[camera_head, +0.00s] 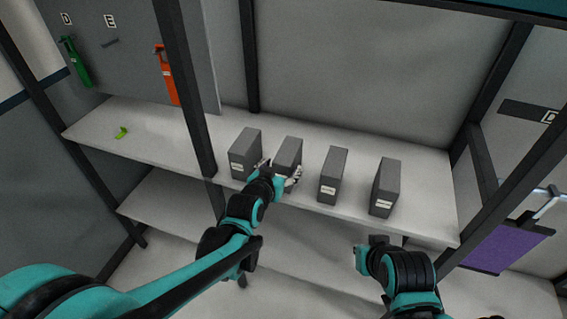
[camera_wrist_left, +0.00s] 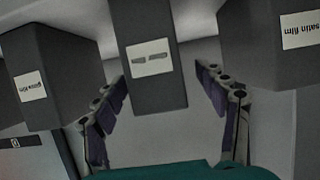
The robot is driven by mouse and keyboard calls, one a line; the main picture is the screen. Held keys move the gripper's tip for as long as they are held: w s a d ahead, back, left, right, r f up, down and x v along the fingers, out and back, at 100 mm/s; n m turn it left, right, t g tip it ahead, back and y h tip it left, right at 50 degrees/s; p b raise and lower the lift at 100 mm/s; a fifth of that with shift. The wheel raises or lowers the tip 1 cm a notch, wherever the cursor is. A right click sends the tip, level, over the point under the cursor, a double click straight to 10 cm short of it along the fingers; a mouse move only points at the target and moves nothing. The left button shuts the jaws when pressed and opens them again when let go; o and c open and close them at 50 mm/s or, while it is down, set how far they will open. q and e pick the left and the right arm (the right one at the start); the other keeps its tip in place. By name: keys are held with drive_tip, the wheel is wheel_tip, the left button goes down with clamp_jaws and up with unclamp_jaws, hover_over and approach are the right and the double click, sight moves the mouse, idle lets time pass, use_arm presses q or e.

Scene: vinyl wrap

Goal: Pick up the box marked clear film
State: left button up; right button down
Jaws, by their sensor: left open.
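Several grey upright boxes with white labels stand in a row on the shelf. My left gripper (camera_head: 281,170) is open at the second box from the left (camera_head: 290,150), with a finger on each side of it. In the left wrist view this box (camera_wrist_left: 158,90) stands between the open fingers, with a gap on both sides. Its label is too blurred to read. The neighbouring box at the right of that view (camera_wrist_left: 255,60) has an upside-down label reading "satin film". The one at its left (camera_wrist_left: 60,60) seems to read "gloss film".
Other boxes stand at the far left (camera_head: 246,150), right of the gripper (camera_head: 334,165) and far right (camera_head: 388,175). A dark post (camera_head: 185,90) rises left of the row. A small green item (camera_head: 122,132) lies on the shelf (camera_head: 150,150), which is otherwise clear there.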

use_arm(q)
drive_tip(key=shift+b+x, duration=0.4)
drive_tip(key=shift+x, duration=0.5)
drive_tip(key=b+x, duration=0.1)
drive_tip(key=x, duration=0.3)
drive_tip(key=shift+s+d, duration=0.1)
drive_tip(key=shift+s, duration=0.15)
drive_tip(key=c, duration=1.4)
